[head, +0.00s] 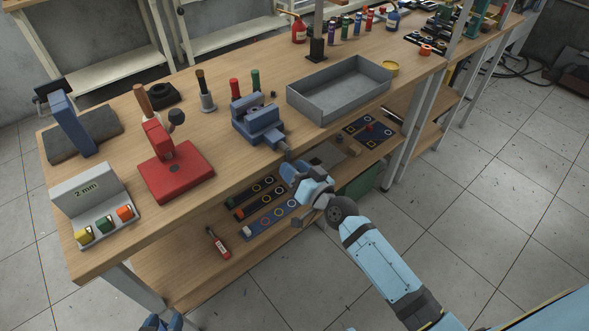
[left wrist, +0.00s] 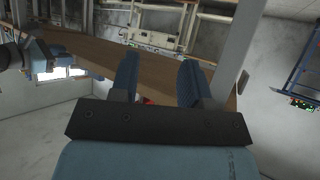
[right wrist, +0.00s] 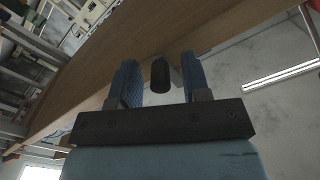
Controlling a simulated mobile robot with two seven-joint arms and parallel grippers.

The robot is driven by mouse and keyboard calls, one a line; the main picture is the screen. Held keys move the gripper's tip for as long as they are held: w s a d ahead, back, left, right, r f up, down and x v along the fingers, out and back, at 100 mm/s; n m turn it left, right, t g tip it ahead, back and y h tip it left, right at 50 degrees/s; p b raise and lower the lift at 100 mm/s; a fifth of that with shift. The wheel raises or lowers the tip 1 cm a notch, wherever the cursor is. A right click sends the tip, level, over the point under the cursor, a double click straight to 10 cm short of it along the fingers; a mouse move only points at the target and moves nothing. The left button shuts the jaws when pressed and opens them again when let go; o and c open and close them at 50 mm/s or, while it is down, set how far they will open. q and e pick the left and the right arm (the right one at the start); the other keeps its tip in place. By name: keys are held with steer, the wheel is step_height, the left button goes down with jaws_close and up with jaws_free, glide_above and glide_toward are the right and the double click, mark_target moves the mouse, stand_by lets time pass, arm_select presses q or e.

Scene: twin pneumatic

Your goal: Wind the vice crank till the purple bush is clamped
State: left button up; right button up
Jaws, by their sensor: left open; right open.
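The blue vice (head: 258,122) stands at the front edge of the bench, its screw end facing forward. A small purple piece, seemingly the bush (head: 249,108), sits at its jaws; I cannot tell whether they touch it. My right gripper (head: 288,168) is open just in front of the vice, below the bench-top edge. In the right wrist view a dark crank handle (right wrist: 160,75) stands between its two open fingers, with visible gaps at both sides. The rest of the crank is mostly hidden. My left gripper (head: 160,322) is open and empty, low at the bottom edge.
A grey tray (head: 340,90) stands right of the vice. A red press-like stand (head: 172,168) and a grey "2 mm" block (head: 92,205) stand to the left. The lower shelf (head: 190,262) holds coloured strips and a red tool. Open floor lies in front.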

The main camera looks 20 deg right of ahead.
jaws_close()
steer(key=shift+s+a+r+m+p, duration=0.1)
steer(key=shift+a+r+m+p, duration=0.1)
steer(key=shift+m+p, duration=0.3)
steer(key=m+p, duration=0.1)
steer(key=a+m, duration=0.1)
steer(key=m, duration=0.1)
steer(key=shift+s+a+r+m+p, duration=0.1)
steer(key=shift+s+r+m+p, duration=0.1)
steer(key=shift+m+p, duration=0.15)
steer(key=shift+a+m, duration=0.15)
steer(key=shift+m, duration=0.3)
arm_select(q)
steer(key=shift+s+a+r, duration=0.15)
steer(key=shift+s+r, duration=0.05)
steer(key=shift+r, duration=0.15)
arm_select(e)
jaws_free()
steer(key=shift+s, duration=0.1)
